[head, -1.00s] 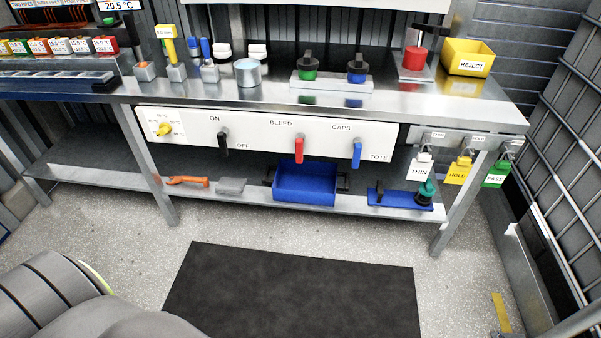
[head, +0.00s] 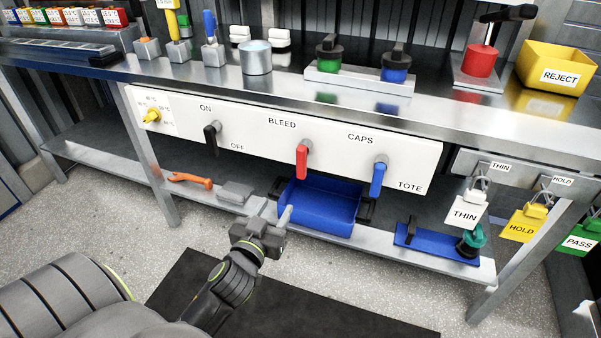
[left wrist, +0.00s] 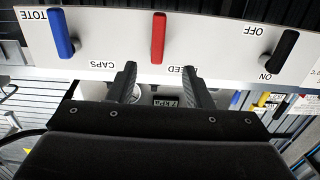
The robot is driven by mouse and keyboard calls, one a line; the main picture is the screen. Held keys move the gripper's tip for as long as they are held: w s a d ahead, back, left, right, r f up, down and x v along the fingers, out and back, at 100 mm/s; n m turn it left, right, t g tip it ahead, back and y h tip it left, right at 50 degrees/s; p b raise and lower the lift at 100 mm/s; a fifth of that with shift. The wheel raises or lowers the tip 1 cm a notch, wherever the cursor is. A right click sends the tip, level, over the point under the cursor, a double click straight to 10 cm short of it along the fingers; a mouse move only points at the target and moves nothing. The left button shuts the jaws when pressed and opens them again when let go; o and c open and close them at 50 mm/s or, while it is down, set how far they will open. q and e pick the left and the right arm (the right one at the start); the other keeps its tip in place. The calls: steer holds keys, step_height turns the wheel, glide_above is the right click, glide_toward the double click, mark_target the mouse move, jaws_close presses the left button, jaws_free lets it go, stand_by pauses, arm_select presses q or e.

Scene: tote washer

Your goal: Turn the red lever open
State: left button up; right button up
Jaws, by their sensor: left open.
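The red lever (head: 302,162) hangs straight down from its grey pivot on the white panel (head: 255,140), below the word BLEED. In the left wrist view, which is upside down, the red lever (left wrist: 158,38) stands centred beyond the fingertips. My left gripper (head: 275,212) is open and empty, in front of the lower shelf, below and a little left of the lever. Its two fingers (left wrist: 157,75) show apart in the left wrist view, on either side of the lever's line and not touching it. My right gripper is not in view.
A black lever (head: 211,140) hangs left of the red one and a blue lever (head: 378,180) right of it. A blue tote (head: 320,212) sits on the shelf behind my left gripper. Tags (head: 466,211) hang at the right. The bench top (head: 430,115) overhangs the panel.

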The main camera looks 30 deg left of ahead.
mark_target(300, 164)
arm_select(q)
steer(key=shift+t, duration=0.3)
steer(key=x, duration=1.1)
steer(key=r+x, duration=0.1)
steer(key=x, duration=0.5)
steer(key=shift+w, duration=0.2)
steer(key=shift+c, duration=0.3)
jaws_close()
